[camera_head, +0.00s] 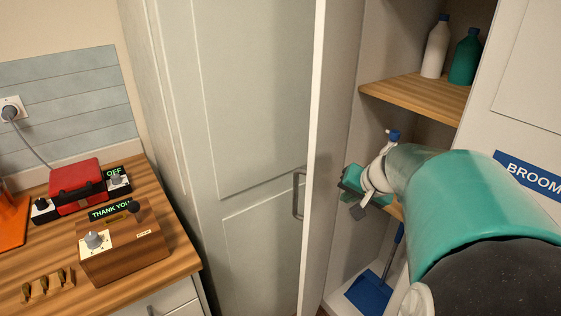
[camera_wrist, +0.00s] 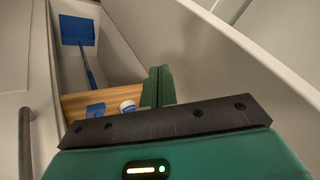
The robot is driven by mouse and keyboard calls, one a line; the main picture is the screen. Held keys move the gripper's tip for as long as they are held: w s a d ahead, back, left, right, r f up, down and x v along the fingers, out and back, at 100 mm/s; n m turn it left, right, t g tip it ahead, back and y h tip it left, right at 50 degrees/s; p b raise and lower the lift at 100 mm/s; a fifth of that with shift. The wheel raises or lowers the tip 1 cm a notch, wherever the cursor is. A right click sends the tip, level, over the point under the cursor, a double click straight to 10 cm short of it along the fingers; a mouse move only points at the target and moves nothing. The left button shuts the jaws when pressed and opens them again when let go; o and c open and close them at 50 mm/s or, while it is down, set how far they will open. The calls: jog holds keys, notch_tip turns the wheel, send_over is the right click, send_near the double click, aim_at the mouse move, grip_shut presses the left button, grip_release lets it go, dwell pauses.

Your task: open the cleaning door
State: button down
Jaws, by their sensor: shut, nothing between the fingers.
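The cleaning door (camera_head: 250,110) is a pale panelled door with a grey bar handle (camera_head: 298,195) near its free edge. It stands open, and shelves show to the right of that edge. The handle also shows at the left of the wrist view (camera_wrist: 25,140). My gripper (camera_head: 352,190) is in the opening, right of the door's edge, apart from the handle. In the wrist view its green fingers (camera_wrist: 157,86) are together and hold nothing. Whether the gripper touches the door cannot be told.
A wooden shelf (camera_head: 415,95) holds a white bottle (camera_head: 436,50) and a green bottle (camera_head: 465,58). A blue dustpan (camera_head: 369,295) lies low inside. A panel with a blue BROOM sign (camera_head: 530,175) is at right. A wooden counter (camera_head: 185,265) with boxes is at left.

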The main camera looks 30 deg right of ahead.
aim_at(319, 200)
jog(key=shift+w+a+f, duration=0.3)
jog(key=shift+w+f, duration=0.2)
jog(key=shift+w, duration=0.45)
jog(key=shift+w+a+f, duration=0.25)
jog(key=shift+w+f, duration=0.25)
jog(key=shift+w, duration=0.45)
jog(key=shift+w+a+f, duration=0.3)
jog(key=shift+w+f, duration=0.2)
jog(key=shift+w, duration=0.45)
jog(key=w+a, duration=0.6)
jog(key=w, duration=0.6)
jog(key=shift+w, duration=0.25)
